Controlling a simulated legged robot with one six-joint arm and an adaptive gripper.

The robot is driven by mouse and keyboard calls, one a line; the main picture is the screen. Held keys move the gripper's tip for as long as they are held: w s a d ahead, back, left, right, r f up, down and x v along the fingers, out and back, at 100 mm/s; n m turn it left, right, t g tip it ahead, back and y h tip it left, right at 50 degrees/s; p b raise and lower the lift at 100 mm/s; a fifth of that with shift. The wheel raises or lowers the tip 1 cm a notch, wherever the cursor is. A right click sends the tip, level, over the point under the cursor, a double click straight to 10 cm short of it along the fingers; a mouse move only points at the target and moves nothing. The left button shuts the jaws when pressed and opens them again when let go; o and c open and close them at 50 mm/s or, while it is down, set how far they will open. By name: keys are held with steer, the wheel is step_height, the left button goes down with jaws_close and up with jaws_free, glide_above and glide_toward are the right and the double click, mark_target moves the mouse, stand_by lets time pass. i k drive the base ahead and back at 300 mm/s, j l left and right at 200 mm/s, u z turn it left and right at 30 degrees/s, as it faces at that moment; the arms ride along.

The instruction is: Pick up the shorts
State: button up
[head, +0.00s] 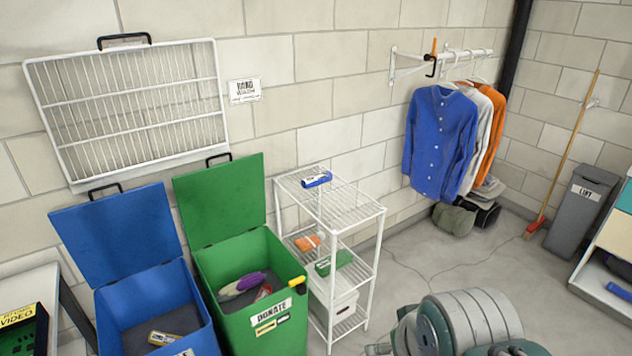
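I cannot pick out any item that is clearly shorts. An orange item (308,242) and a green item (334,262) lie on the middle shelf of the white wire rack (382,211), too small to identify. Dark olive and black items (454,219) sit on the floor under the hanging clothes. A purple and pale item (243,284) lies inside the open green bin (247,334). Part of my arm shows at the bottom right of centre. My gripper's fingertips are not visible.
A blue bin (118,308) stands open at left. A blue shirt (437,140), a white one and an orange one hang from a wall rail (470,53). A broom (567,150) and grey bin (580,212) stand at right. The floor between rack and grey bin is mostly clear.

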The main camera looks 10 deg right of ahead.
mark_target(317, 179)
steer(key=u, duration=0.45)
steer(key=i+l+u, duration=0.2)
steer(key=l, duration=0.15)
steer(key=i+l+u, duration=0.15)
steer(key=l, duration=0.2)
steer(key=i+l+u, duration=0.4)
steer(key=l, duration=0.4)
steer(key=i+l, duration=0.1)
steer(key=l, duration=0.3)
steer(key=i+l, duration=0.15)
steer(key=l, duration=0.25)
steer(key=i+l, duration=0.1)
steer(key=l, duration=0.25)
steer(key=i+l, duration=0.1)
steer(key=l, duration=0.3)
steer(key=i+l+u, duration=0.1)
steer(key=l, duration=0.3)
